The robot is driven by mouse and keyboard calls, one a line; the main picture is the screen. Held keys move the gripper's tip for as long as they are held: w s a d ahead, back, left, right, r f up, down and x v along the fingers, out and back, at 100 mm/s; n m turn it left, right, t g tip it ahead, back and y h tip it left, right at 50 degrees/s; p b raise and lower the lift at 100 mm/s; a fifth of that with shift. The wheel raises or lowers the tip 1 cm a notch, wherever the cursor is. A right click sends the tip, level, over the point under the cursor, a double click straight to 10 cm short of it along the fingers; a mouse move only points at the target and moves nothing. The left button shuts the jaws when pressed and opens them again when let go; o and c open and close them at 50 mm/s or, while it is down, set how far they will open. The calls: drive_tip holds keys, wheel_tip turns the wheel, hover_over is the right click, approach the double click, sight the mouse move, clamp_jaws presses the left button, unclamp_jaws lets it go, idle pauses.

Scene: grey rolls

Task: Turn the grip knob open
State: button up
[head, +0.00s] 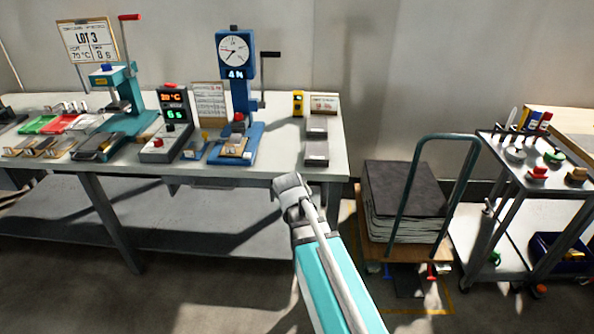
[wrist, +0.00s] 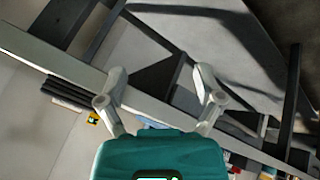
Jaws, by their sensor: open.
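A blue test stand (head: 238,90) with a round white dial and a "4 N" display stands on the bench. A black-handled lever juts from its right side, and a small red knob (head: 239,117) shows low on it. I cannot tell which part is the grip knob. In the wrist view my gripper (wrist: 160,72) is open, with its two pale fingers spread and nothing between them. The head view shows my arm reaching to the bench's front edge, right of the blue stand. The fingers are not clear there.
The bench (head: 215,168) also carries a teal lever press (head: 122,100), a red-and-green display box (head: 172,125) and grey blocks (head: 317,142). A trolley with dark sheets (head: 402,190) and a tool cart (head: 530,180) stand right. Open floor lies in front.

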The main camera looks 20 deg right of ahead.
drive_tip(key=s+a+f+m+g+y, duration=0.1)
drive_tip(key=s+a+g, duration=0.1)
drive_tip(key=s, duration=0.3)
drive_tip(key=s+a+f+m+g+y+b, duration=0.1)
drive_tip(key=s+a+f+g, duration=0.1)
drive_tip(key=s, duration=0.3)
drive_tip(key=s+a+f+m+g+y, duration=0.1)
drive_tip(key=s+a+f+g, duration=0.1)
drive_tip(key=s+a, duration=0.2)
drive_tip(key=shift+s, duration=0.85)
